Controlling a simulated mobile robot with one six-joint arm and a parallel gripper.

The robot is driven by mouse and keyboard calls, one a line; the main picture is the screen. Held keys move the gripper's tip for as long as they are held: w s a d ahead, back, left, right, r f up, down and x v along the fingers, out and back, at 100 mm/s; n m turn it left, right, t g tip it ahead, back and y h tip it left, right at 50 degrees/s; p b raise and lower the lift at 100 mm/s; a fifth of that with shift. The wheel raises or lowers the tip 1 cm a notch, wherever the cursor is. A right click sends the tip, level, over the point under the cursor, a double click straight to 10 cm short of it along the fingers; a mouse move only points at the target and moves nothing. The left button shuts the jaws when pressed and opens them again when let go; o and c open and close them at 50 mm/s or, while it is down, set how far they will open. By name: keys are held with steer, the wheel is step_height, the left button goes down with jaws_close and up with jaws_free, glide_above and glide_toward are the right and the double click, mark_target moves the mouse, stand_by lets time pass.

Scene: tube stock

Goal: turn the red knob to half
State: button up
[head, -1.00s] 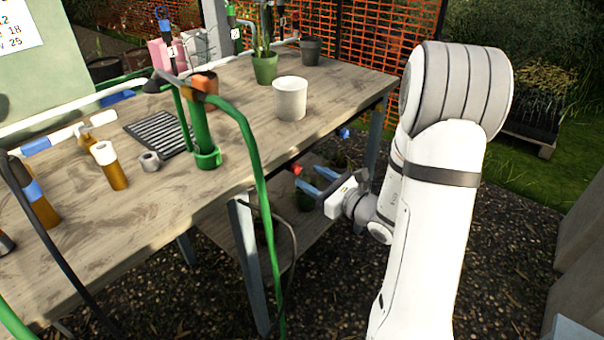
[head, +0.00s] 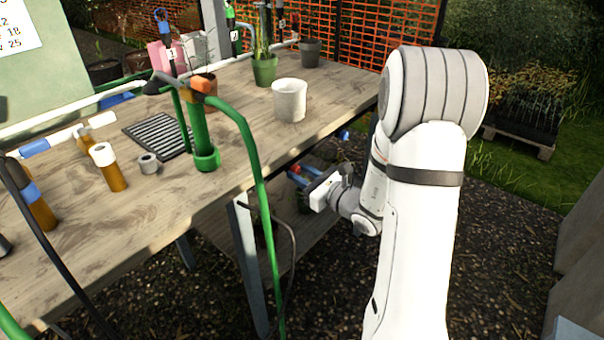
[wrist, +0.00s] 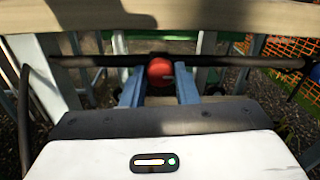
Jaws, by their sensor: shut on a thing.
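The red knob (wrist: 160,70) is round and sits on a dark horizontal pipe under the table's edge in the wrist view. In the head view the knob (head: 296,168) shows small below the table edge. My gripper (head: 303,175) reaches in under the table from the right. In the wrist view my gripper (wrist: 158,80) has its two blue fingers on either side of the knob, shut on it. The knob's sides are partly hidden by the fingers. I cannot read any mark for its setting.
The wooden tabletop (head: 235,130) lies above my gripper. The dark pipe (wrist: 230,61) runs across, with a blue thing (wrist: 315,72) at its right end. A lower shelf (head: 275,240) lies beneath. A white pot (head: 290,99) and a green pipe stand (head: 202,135) stand on top.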

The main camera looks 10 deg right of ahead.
steer(key=c, duration=0.3)
steer(key=shift+f+b, duration=0.1)
steer(key=shift+b, duration=0.3)
steer(key=shift+n, duration=0.3)
steer(key=o, duration=1)
steer(key=v, duration=0.7)
steer(key=shift+s+d+p, duration=0.25)
steer(key=shift+p, duration=0.05)
